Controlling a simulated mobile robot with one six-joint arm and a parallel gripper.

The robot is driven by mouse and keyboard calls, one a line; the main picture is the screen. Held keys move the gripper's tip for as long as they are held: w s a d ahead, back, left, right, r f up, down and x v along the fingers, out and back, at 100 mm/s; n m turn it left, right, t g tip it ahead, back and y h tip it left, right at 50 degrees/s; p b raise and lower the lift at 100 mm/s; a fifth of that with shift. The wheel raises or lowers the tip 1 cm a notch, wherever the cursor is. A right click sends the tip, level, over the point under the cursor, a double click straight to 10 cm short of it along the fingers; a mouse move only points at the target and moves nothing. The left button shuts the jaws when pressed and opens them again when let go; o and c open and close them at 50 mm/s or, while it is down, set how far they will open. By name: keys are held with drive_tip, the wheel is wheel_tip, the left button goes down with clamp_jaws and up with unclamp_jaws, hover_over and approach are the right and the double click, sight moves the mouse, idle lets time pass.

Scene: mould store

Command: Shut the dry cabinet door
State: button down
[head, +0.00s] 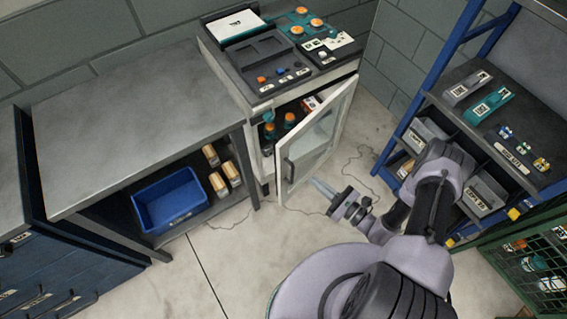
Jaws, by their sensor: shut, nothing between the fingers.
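The dry cabinet (254,139) stands at the centre back, below a dark top with items on it. Its white-framed glass door (318,137) is partly open, swung out toward me and the right. A dark vertical handle (289,170) is on the door's near edge. My gripper (313,184) is shut and empty. It is just right of the door's lower near corner, pointing left toward it; I cannot tell whether they touch.
A grey workbench (135,120) with a blue bin (171,196) on its lower shelf is at left. A blue shelving rack (414,108) stands at right, close to my arm. A green mesh cage (535,262) is at lower right. Thin cables (357,160) lie on the floor.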

sight(282, 155)
drive_tip(key=b+x, duration=0.3)
drive_tip(key=x, duration=0.9)
drive_tip(key=shift+a, duration=0.15)
drive_tip(key=shift+w+a, duration=0.1)
